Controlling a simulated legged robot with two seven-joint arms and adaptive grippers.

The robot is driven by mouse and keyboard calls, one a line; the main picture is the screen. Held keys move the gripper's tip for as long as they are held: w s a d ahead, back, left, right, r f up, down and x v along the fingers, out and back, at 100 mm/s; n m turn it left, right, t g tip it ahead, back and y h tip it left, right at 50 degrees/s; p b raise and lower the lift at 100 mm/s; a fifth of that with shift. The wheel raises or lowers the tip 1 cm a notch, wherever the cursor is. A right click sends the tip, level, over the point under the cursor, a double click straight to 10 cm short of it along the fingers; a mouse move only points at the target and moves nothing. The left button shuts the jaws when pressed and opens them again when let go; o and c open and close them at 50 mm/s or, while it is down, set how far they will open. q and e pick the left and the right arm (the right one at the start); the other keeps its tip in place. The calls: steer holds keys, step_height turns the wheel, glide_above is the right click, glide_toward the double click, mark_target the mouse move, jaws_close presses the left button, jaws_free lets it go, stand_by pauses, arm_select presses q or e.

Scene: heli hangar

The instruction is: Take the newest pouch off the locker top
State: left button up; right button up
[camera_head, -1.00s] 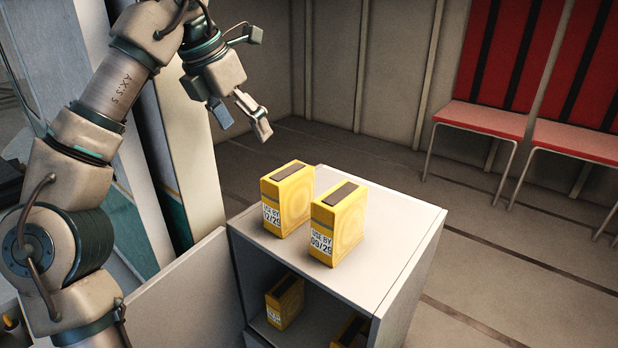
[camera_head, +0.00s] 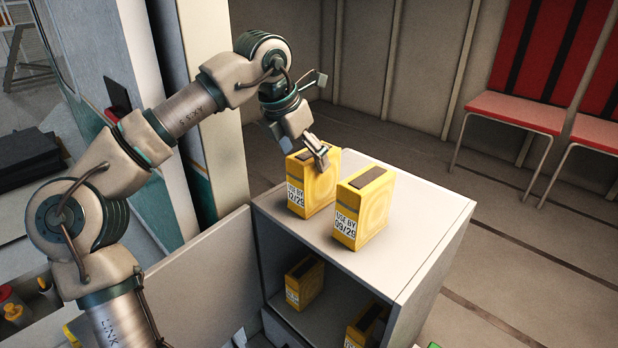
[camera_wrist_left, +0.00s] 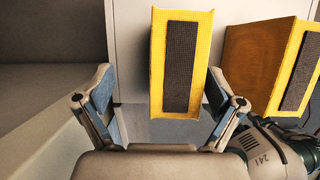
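Two yellow pouches stand upright side by side on the white locker top (camera_head: 420,225). The left pouch (camera_head: 318,186) is labelled USE BY 12/29, and the right pouch (camera_head: 366,207) USE BY 09/29. Each has a dark strip on its top face. My left gripper (camera_head: 316,151) is at the top of the 12/29 pouch. In the left wrist view its fingers are spread wide, one to each side of that pouch (camera_wrist_left: 158,60), with gaps on both sides. The other pouch (camera_wrist_left: 252,68) shows to the right there. My right gripper is out of view.
More yellow pouches, one (camera_head: 305,284) at the left and one (camera_head: 368,326) at the right, stand inside the locker below. A pale panel (camera_head: 205,285) stands left of the locker. Red chairs (camera_head: 515,110) line the back wall. The locker top's right side is clear.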

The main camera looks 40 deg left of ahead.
mark_target(315, 172)
arm_select(q)
steer(key=d+f, duration=0.2)
steer(key=f, duration=0.1)
steer(key=shift+w+d+f+p, duration=0.1)
steer(key=shift+w+p, duration=0.2)
steer(key=shift+w, duration=0.05)
steer(key=shift+w+d+f, duration=0.15)
steer(key=shift+w+d, duration=0.05)
steer(key=shift+d, duration=0.2)
steer(key=shift+f, duration=0.1)
steer(key=shift+c, duration=0.9)
steer(key=shift+a, duration=0.55)
steer(key=c, duration=0.8)
steer(key=shift+a, duration=0.1)
steer(key=c, duration=0.7)
steer(key=shift+o, duration=0.2)
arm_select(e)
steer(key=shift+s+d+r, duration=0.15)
